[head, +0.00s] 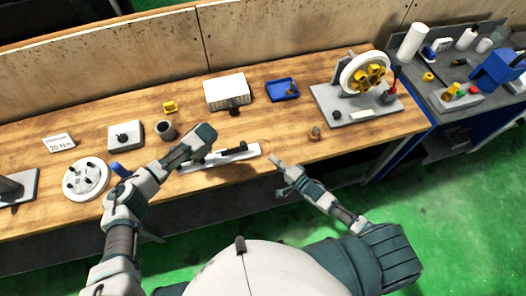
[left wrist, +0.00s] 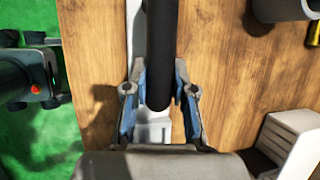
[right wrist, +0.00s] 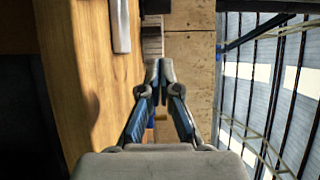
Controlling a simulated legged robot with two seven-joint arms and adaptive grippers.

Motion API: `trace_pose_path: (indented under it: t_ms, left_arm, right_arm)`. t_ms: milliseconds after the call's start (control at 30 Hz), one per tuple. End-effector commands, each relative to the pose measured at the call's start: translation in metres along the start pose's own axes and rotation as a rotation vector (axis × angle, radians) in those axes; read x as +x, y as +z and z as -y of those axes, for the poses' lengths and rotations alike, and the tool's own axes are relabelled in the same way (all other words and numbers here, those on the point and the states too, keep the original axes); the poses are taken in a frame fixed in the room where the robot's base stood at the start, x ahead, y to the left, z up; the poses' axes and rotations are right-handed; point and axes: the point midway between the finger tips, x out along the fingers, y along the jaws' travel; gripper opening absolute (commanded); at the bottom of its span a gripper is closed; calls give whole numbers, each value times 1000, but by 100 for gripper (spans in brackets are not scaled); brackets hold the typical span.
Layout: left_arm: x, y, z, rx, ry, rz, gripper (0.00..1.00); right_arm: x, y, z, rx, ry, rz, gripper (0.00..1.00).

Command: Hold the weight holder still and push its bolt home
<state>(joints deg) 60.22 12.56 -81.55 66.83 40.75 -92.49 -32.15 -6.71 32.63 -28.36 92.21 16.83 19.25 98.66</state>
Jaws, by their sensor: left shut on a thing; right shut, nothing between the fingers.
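The weight holder is a long pale bar (head: 247,152) with dark parts on top, lying near the table's front edge in the head view. In the left wrist view its black rod (left wrist: 161,45) runs between the fingers of my left gripper (left wrist: 158,88), above the pale bar. My left gripper (head: 201,152) is shut on the weight holder from the left. My right gripper (head: 274,159) is shut and empty, just beyond the bar's right end and apart from it. In the right wrist view the closed fingertips (right wrist: 159,68) point past the bar's end (right wrist: 121,28). I cannot make out the bolt clearly.
A small brown knob-like part (head: 315,131) stands right of the bar. A wheel fixture (head: 365,75) stands at right, a white disc (head: 85,178) at left.

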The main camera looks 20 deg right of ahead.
Motion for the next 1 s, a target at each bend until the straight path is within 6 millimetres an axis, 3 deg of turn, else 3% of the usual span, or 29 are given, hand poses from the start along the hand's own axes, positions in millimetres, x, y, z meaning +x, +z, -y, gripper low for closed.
trace_pose_path:
  t_ms: [200, 667, 700, 767, 800, 1000]
  left_arm:
    - [1, -1, -2, 3, 3, 1, 0]
    - [1, 0, -1, 2, 2, 2, 0]
    - [1, 0, -1, 2, 2, 2, 35]
    - [1, 0, -1, 2, 1, 2, 50]
    - [1, 0, 0, 1, 1, 2, 54]
    - [0, 1, 0, 0, 0, 2, 54]
  right_arm:
    - [-24, 0, 0, 0, 0, 0, 0]
    - [-27, 0, 0, 0, -1, -1, 0]
    - [-27, 0, 0, 0, 0, -1, 0]
    - [-27, 0, 0, 0, -1, -1, 0]
    - [-27, 0, 0, 0, -1, -1, 0]
    - [-28, 0, 0, 0, -1, -1, 0]
